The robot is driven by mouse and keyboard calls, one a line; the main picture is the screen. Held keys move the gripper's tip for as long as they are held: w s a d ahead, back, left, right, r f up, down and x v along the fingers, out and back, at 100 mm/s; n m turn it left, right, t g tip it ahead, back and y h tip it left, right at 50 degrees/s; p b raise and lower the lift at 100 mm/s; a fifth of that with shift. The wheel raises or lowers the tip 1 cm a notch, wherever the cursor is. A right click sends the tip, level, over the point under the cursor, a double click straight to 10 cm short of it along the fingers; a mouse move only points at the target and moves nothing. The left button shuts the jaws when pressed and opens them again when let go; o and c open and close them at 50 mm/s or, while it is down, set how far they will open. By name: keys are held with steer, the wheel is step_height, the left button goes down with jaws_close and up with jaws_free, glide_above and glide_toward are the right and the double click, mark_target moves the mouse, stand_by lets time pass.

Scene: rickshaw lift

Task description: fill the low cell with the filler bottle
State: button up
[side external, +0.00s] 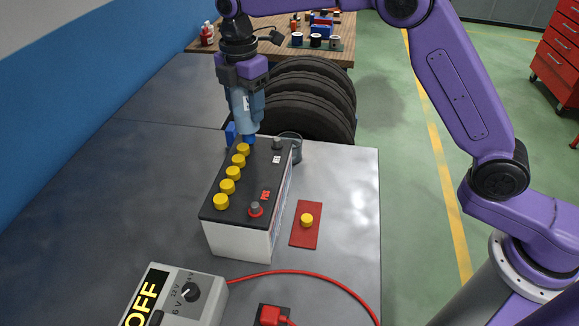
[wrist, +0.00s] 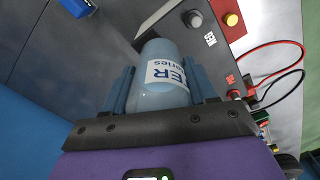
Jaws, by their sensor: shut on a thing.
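My gripper (side external: 246,108) is shut on the filler bottle (side external: 241,98), a translucent blue bottle held nozzle down. Its label and body fill the middle of the wrist view (wrist: 165,75) between the two fingers. The blue nozzle (side external: 249,139) is at the far end of the battery (side external: 237,238), by the row of yellow caps. I cannot tell whether the tip is inside a cell opening, and the low cell itself is hidden. The battery has a black top and white sides. A loose yellow cap (side external: 307,219) sits on a red mat (side external: 304,237).
A grey cup (side external: 293,147) stands behind the battery, and a blue object (side external: 230,134) is at its far left. A charger marked OFF (side external: 176,296) with a red cable and a red clamp (side external: 270,315) are in front. Tyres (side external: 310,100) stand beyond the table.

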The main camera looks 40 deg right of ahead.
steer(key=shift+r, duration=2.65)
